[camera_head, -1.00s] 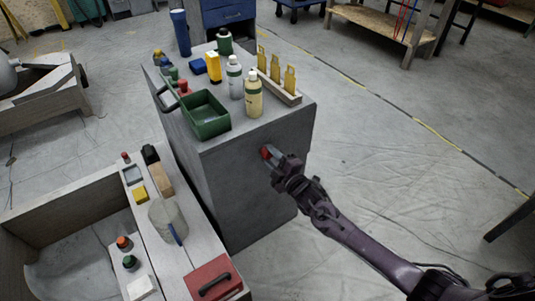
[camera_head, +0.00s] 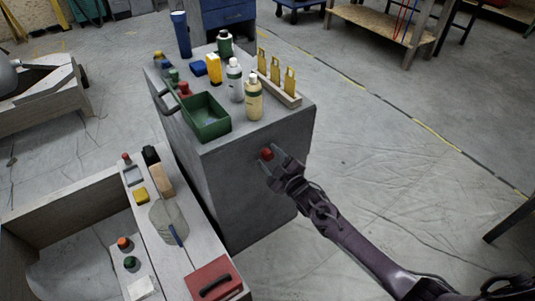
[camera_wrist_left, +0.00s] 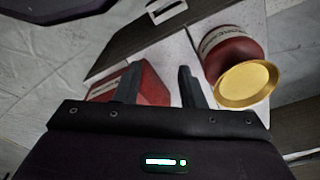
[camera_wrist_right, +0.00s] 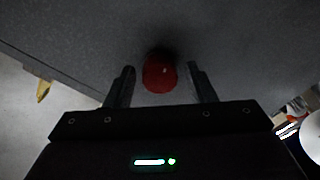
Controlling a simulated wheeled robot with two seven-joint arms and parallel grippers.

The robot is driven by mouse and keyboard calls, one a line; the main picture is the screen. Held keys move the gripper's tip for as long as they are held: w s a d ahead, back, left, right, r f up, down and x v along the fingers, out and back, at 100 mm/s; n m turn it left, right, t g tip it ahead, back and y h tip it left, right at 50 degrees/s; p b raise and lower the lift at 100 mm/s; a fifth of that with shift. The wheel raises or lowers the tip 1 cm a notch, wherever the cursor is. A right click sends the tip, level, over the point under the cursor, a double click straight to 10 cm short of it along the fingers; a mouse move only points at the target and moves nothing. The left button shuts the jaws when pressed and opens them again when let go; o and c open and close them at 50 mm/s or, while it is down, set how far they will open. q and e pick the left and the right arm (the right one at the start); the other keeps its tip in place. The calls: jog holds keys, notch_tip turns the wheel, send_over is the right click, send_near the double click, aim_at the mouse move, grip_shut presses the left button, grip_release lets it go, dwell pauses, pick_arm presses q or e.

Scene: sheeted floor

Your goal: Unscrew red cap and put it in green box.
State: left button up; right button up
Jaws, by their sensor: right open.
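The red cap (camera_head: 266,153) is on the side face of the grey cabinet (camera_head: 225,185), near its right edge. My right gripper (camera_head: 270,160) is open with one finger on either side of the cap. In the right wrist view the cap (camera_wrist_right: 159,72) sits between the spread fingers (camera_wrist_right: 161,72), with a gap on both sides. The green box (camera_head: 212,131) stands on the cabinet top at the front left, open at the top. My left gripper (camera_wrist_left: 158,75) shows only in the left wrist view, fingers apart, with nothing visibly held.
Bottles (camera_head: 254,97) and a rack with yellow pieces (camera_head: 289,92) crowd the cabinet top. A low bench at lower left carries a red case (camera_head: 211,276) and small items. The left wrist view shows a red container with a gold end (camera_wrist_left: 247,84). Floor right of the cabinet is clear.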

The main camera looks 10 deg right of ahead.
jog(key=m+p, duration=0.1)
jog(key=m, duration=0.5)
jog(key=shift+r+m, duration=0.1)
jog(key=shift+m, duration=0.3)
jog(key=m+p, duration=0.1)
jog(key=m, duration=0.6)
jog(key=shift+p, duration=0.3)
jog(key=c, duration=1)
jog(key=n, duration=0.4)
jog(key=shift+f+b, duration=0.2)
jog(key=shift+b, duration=0.15)
jog(key=n, duration=0.4)
jog(key=shift+n, duration=0.3)
jog(key=n+b, duration=0.1)
jog(key=n, duration=0.9)
jog(key=shift+r+n, duration=0.15)
jog(key=shift+n, duration=0.15)
